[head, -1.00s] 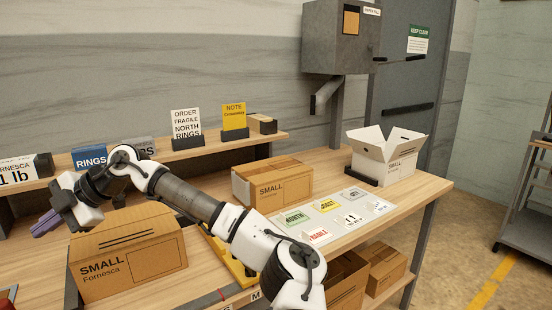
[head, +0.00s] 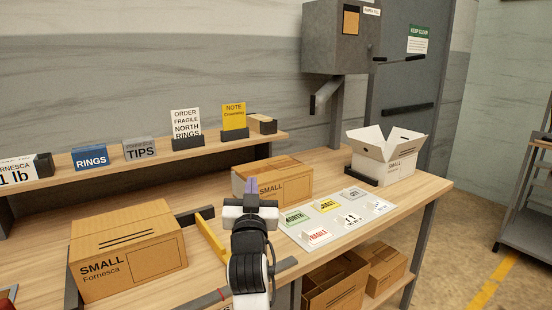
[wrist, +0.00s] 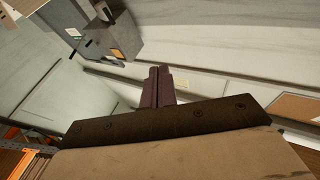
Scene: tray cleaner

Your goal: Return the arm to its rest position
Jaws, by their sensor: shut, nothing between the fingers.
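My gripper (head: 252,187) is in the lower middle of the head view, with its purple fingers pointing away from me and upward. The fingers are shut and empty. In the head view they overlap the front of a closed small brown box (head: 291,178) on the bench, and I cannot tell the gap between them. The wrist view shows the purple fingers (wrist: 157,86) together against the wall, with nothing between them. My arm is folded in at the front of the bench, and its lower part runs out of the bottom of the picture.
A larger closed SMALL box (head: 128,252) stands at the front left. A sheet of label cards (head: 335,222) lies right of my gripper. An open white box (head: 388,158) stands at the back right. Open boxes sit under the bench.

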